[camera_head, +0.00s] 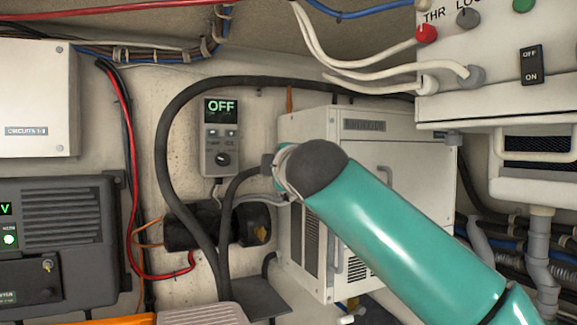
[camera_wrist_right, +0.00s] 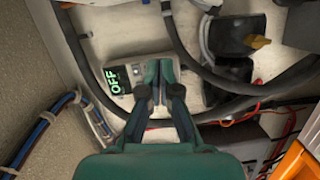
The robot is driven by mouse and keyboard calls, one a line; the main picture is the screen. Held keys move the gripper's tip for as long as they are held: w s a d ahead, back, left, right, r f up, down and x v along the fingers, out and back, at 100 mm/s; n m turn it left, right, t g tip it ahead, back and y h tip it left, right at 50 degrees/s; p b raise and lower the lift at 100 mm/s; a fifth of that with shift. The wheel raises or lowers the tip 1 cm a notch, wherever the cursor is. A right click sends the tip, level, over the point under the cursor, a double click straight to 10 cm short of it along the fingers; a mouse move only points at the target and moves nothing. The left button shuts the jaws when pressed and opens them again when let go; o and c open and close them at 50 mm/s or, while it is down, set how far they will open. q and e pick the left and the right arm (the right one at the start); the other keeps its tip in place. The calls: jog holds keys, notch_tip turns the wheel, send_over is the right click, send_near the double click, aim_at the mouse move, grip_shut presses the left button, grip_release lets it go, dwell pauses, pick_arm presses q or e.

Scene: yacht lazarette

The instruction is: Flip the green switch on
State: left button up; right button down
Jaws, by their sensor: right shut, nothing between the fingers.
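A grey wall controller (camera_head: 219,138) has a screen reading OFF in green, small buttons and a dark round knob. It also shows in the right wrist view (camera_wrist_right: 118,80), partly covered by my fingers. My right gripper (camera_wrist_right: 158,66) is shut and empty, its fingertips over the controller's lower part; I cannot tell whether they touch. In the head view my right arm comes in from the right, and its fingers cannot be made out. A green round control (camera_head: 524,5) sits on the white panel at top right, cut by the frame edge. My left gripper is not in view.
A black OFF/ON rocker (camera_head: 531,65), a red knob (camera_head: 427,34) and a grey knob (camera_head: 468,18) are on that panel. A thick black hose (camera_head: 163,140) loops around the controller. A white cabinet (camera_head: 405,165) stands behind my arm. A dark unit (camera_head: 65,245) is at left.

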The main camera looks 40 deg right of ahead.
jog(key=w+d+p, duration=0.6)
jog(key=w+d, duration=0.1)
jog(key=d, duration=0.2)
jog(key=shift+f, duration=0.35)
jog(key=shift+d, duration=0.1)
